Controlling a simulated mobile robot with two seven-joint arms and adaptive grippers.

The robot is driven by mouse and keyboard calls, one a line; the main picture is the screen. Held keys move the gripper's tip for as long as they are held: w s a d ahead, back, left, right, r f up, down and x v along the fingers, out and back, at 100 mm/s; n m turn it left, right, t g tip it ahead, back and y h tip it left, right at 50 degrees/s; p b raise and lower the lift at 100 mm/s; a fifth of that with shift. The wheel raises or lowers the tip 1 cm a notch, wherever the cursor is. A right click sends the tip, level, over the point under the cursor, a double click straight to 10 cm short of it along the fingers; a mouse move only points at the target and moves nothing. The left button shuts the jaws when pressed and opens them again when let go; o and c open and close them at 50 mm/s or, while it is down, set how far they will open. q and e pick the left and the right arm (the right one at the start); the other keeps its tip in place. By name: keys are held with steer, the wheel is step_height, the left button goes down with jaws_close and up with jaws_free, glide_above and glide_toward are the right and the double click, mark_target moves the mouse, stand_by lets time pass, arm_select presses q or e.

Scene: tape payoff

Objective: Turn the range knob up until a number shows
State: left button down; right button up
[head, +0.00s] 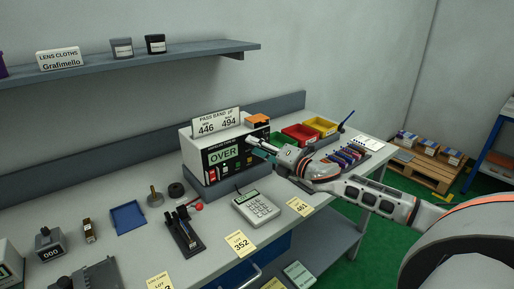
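The meter (205,159) is a white and dark box on the bench, and its green display (223,155) reads "OVER". A sign on top (217,122) reads "PASS BAND pF", with 446 and 494. My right gripper (254,146) reaches in from the right and is at the right part of the meter's front panel. The range knob is not distinguishable; the gripper covers that part of the panel. The fingers are too small and overlapped to tell whether they are open, shut or touching a knob. My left gripper is not in view.
A calculator-like keypad (257,208), a black fixture with a red ball (184,235) and a blue tray (129,217) lie in front and left. Red (300,133) and yellow (323,126) bins stand behind my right arm. A shelf (150,62) hangs above.

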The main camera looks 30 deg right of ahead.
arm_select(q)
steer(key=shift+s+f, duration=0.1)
arm_select(e)
jaws_close()
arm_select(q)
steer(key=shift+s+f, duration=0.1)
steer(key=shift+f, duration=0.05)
